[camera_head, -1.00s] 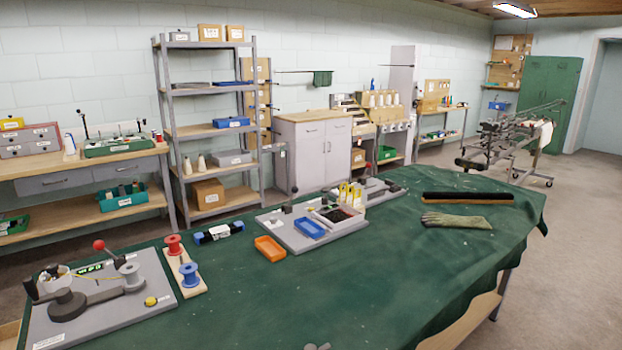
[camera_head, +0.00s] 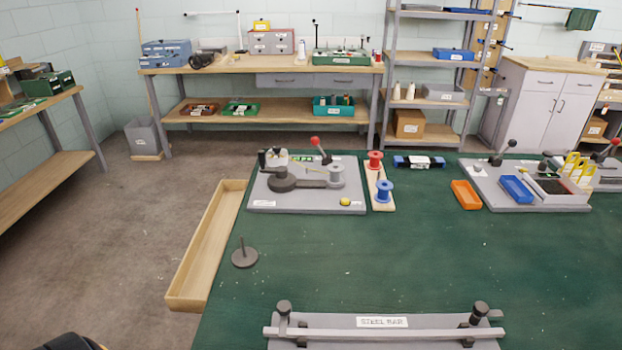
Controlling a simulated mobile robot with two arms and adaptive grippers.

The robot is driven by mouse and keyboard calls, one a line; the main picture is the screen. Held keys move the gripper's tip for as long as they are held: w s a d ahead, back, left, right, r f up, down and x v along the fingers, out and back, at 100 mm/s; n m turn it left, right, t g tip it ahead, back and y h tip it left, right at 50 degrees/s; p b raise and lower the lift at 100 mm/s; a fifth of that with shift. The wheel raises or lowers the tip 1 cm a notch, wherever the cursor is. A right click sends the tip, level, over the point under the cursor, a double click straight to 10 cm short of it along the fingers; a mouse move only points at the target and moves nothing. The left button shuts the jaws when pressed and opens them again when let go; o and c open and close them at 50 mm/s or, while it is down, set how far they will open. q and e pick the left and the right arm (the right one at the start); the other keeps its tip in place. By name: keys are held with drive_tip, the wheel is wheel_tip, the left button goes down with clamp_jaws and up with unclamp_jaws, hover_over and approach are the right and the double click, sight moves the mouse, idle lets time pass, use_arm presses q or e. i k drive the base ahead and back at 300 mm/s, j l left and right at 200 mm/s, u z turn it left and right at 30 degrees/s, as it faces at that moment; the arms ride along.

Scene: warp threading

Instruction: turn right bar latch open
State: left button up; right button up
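The steel bar (camera_head: 400,333) lies across a grey base plate at the bottom edge of the view, with a white "STEEL BAR" label (camera_head: 382,322) behind it. The right bar latch (camera_head: 480,308) has a dark round knob near the bar's right end, and a small grey piece sticks out to its right. The left bar latch (camera_head: 284,308) has a similar knob near the bar's left end. I cannot tell clearly how either latch is turned.
A dark spindle on a round foot (camera_head: 245,256) stands left of the bar. A long wooden tray (camera_head: 205,250) runs along the table's left edge. A grey lever board (camera_head: 262,205), spools on a wooden strip (camera_head: 382,204) and an orange tray (camera_head: 466,195) are farther back. The green mid-table is clear.

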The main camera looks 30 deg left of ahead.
sight(284, 307)
drive_tip(key=k+j+u, duration=0.1)
drive_tip(key=u, duration=0.95)
